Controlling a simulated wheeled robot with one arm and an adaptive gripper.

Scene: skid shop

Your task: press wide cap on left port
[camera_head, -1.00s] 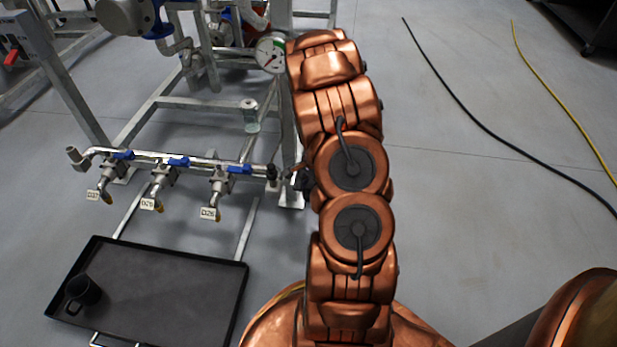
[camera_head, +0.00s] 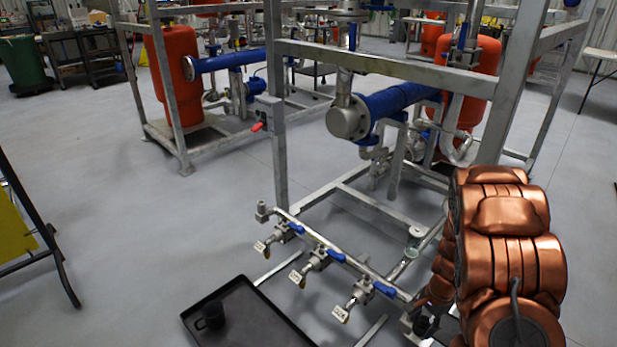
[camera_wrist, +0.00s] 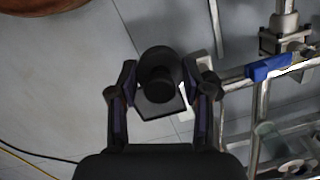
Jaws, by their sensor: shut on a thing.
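My gripper (camera_wrist: 160,100) is shut on a black round cap (camera_wrist: 158,76), which shows between the two fingers in the wrist view. The gripper hides part of it. In the head view my gripper (camera_head: 425,322) is small and dark, near the right end of the valve pipe (camera_head: 322,242). The pipe's left end has an upright metal fitting (camera_head: 262,212), which looks like the left port. The held cap is apart from that fitting.
Blue-handled valves with white tags (camera_head: 297,277) hang along the pipe. A black tray (camera_head: 262,322) on the floor holds a black cup-shaped piece (camera_head: 208,317). The grey skid frame (camera_head: 279,160) stands behind.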

